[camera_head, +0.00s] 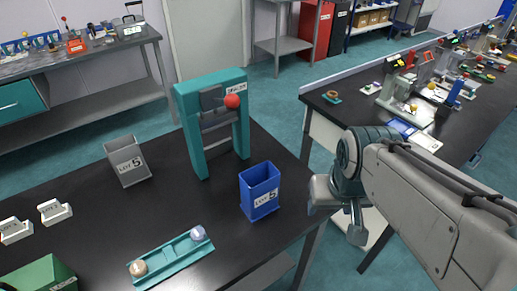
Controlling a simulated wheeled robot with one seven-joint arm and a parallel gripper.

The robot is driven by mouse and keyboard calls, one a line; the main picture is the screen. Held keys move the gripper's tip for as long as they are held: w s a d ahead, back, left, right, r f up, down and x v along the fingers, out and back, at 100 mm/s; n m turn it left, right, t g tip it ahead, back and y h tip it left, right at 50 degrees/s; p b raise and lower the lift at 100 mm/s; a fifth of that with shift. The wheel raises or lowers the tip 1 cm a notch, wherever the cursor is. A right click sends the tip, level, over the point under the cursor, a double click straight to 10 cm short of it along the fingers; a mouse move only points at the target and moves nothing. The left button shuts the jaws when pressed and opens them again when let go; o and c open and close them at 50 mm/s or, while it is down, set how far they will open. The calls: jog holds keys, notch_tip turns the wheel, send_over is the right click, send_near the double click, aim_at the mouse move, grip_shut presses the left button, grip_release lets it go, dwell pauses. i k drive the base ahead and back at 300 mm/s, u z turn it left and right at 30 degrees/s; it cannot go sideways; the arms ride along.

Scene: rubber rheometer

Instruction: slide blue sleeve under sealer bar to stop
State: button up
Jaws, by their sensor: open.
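My gripper (340,213) is open and empty, in the air between the two black benches. A flat blue piece (402,128) lies near the front edge of the right bench, beside a white piece; it may be the blue sleeve, but it is partly behind my arm. An upright blue part (453,92) stands farther back on that bench. I cannot tell which device carries the sealer bar. My gripper is apart from all of these, left of and nearer than the flat blue piece.
The near bench (215,225) holds a teal frame (190,135) with a red knob, a blue bin (260,190), a grey bin (127,160) and a teal tray (172,262). Several small devices crowd the right bench (350,113). Open floor lies between the benches.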

aim_at(260, 191)
jog(key=z, duration=1.1)
jog(key=k, duration=0.8)
jog(key=u, duration=1.55)
